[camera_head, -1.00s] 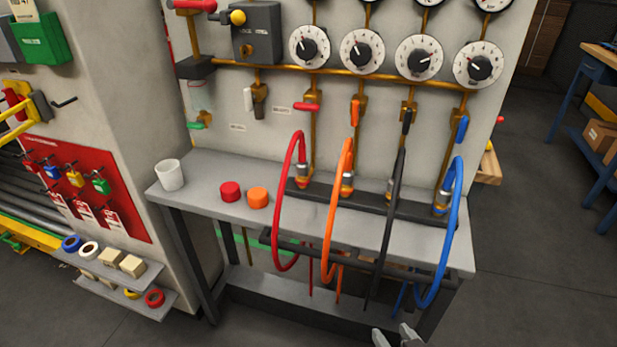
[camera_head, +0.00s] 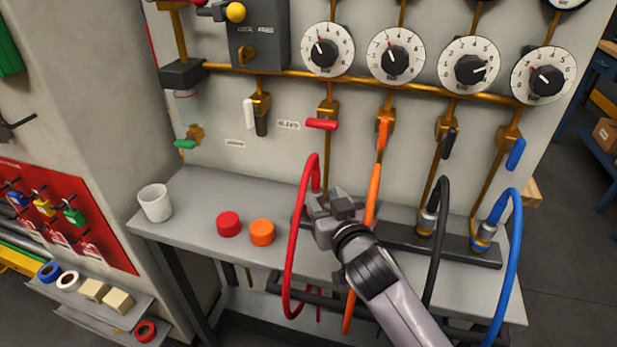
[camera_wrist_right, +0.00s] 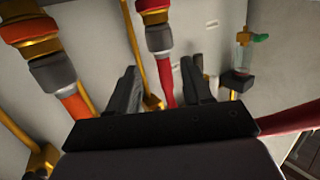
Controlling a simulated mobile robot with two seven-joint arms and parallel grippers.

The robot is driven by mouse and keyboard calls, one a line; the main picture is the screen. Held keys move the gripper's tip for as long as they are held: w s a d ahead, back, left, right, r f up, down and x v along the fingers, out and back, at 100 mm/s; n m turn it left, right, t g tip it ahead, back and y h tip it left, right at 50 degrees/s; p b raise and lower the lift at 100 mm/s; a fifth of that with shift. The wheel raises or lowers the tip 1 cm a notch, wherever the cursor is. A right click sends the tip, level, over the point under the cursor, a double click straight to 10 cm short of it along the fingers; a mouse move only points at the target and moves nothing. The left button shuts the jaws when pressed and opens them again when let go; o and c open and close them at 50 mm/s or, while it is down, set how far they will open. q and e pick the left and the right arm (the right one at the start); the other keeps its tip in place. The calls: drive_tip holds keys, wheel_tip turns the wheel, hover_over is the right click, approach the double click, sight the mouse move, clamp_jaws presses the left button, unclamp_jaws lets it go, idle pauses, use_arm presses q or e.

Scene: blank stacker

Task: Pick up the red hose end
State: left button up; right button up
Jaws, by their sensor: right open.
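The red hose (camera_head: 290,240) loops from the bench rail over the front edge in the head view. Its end is hidden there behind my right gripper (camera_head: 326,200). In the right wrist view, the red hose end (camera_wrist_right: 159,38) shows as a grey collar on a brass and red fitting. The red hose runs from it between the fingers of my right gripper (camera_wrist_right: 160,75), which are open and apart on either side. I cannot tell how far the collar is from the fingertips. My left gripper is not in view.
The orange hose (camera_head: 374,195) passes close to my right gripper, and its collar (camera_wrist_right: 52,72) shows in the wrist view. Black (camera_head: 438,240) and blue (camera_head: 511,260) hoses stand to the right. Red (camera_head: 229,224) and orange (camera_head: 262,233) caps and a white cup (camera_head: 155,203) sit on the left.

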sight(317, 187)
drive_tip(key=shift+w+a, duration=0.25)
drive_tip(key=shift+w, duration=0.35)
drive_tip(key=shift+r+x, duration=0.1)
drive_tip(key=shift+x, duration=1.35)
drive_tip(key=shift+r+x, duration=0.15)
drive_tip(key=shift+x, duration=1.3)
drive_tip(key=shift+a, duration=0.15)
clamp_jaws()
